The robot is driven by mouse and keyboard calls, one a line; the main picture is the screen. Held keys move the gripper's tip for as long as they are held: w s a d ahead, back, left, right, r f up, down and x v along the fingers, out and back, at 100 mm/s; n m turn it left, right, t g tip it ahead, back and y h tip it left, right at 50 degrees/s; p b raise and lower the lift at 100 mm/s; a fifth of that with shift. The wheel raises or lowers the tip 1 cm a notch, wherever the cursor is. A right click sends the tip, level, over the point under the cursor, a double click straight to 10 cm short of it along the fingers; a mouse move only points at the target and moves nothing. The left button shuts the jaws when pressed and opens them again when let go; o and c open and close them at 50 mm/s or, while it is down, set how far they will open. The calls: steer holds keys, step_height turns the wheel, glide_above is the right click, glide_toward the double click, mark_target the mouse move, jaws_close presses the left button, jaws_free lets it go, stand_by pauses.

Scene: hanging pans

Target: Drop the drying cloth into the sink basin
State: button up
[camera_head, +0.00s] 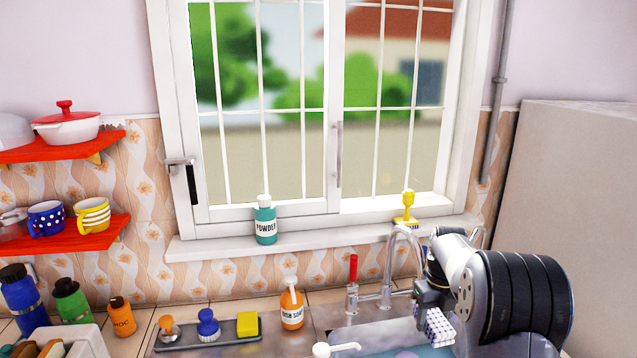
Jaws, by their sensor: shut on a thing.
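A blue-and-white checked cloth (440,327) hangs from my gripper (433,300) at the lower right. My gripper is shut on the cloth, and its fingertips are largely hidden by the wrist and the cloth. The sink basin (390,336) lies at the bottom of the view, partly cut off by the lower edge. The cloth hangs over the right part of the basin. I cannot tell how far it is above the basin's bottom.
The curved faucet (390,265) and a red-topped lever (353,275) stand just left of my gripper. An orange dish soap bottle (291,308) and a tray (190,341) with brushes and a yellow sponge (247,324) sit left. A grey cabinet (580,180) stands right.

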mark_target(434, 317)
step_height(434, 317, down, 6)
steer(key=b, duration=0.4)
steer(key=shift+b, duration=0.4)
steer(key=shift+r, duration=0.1)
steer(key=o, duration=1.1)
steer(key=shift+c, duration=0.2)
steer(key=shift+r, duration=0.1)
step_height(434, 317, up, 11)
steer(key=shift+f, duration=0.2)
